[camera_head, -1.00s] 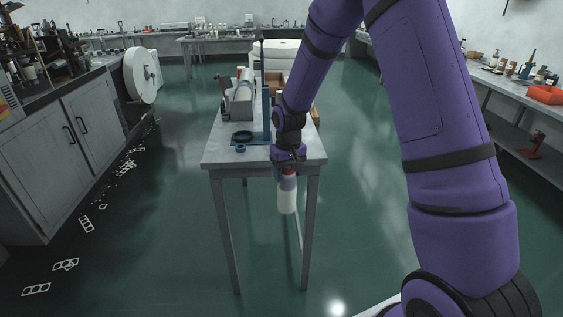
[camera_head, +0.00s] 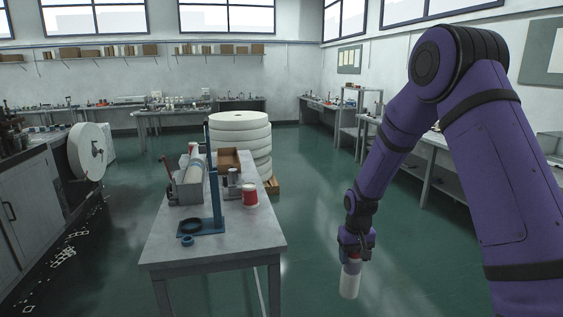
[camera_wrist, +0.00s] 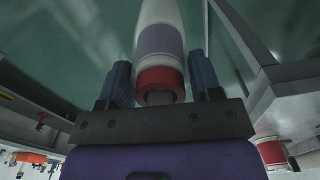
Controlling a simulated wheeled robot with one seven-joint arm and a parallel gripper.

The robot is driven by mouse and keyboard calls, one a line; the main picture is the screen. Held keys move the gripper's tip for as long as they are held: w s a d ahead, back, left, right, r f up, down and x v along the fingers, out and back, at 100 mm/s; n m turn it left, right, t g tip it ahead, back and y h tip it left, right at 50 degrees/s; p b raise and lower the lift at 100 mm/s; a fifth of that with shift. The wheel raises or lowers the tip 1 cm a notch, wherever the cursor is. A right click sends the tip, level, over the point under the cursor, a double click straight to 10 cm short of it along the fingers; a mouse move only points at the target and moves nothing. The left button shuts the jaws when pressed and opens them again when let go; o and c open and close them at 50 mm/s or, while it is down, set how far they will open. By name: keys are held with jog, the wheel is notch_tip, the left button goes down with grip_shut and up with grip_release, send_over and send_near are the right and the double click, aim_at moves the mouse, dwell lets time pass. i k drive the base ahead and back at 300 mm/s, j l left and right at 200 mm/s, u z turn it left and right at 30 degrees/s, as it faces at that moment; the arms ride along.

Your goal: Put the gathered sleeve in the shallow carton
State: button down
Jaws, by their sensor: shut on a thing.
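My gripper (camera_head: 353,250) is shut on a long white sleeve with a red end (camera_head: 349,281). It hangs below the fingers, off the right side of the grey table. In the wrist view the sleeve (camera_wrist: 158,40) sits between the two blue fingers (camera_wrist: 161,82), its red end close to the palm and its white length pointing away. The part inside the jaws is hidden in the head view. The shallow carton is the open brown box (camera_head: 229,157) on the far part of the table, apart from my gripper and to its left. Its inside is only partly visible.
Stacked white rolls (camera_head: 240,140) stand behind. The floor to the right is clear.

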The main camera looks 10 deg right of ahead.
aim_at(228, 162)
jog(key=i+l+z, duration=0.15)
jog(key=i+z, duration=0.55)
jog(key=i, duration=4.3)
jog(key=i+u, duration=0.15)
jog(key=u, duration=0.2)
jog(key=i+u, duration=0.3)
jog(key=l+u, duration=0.15)
jog(key=u, duration=1.65)
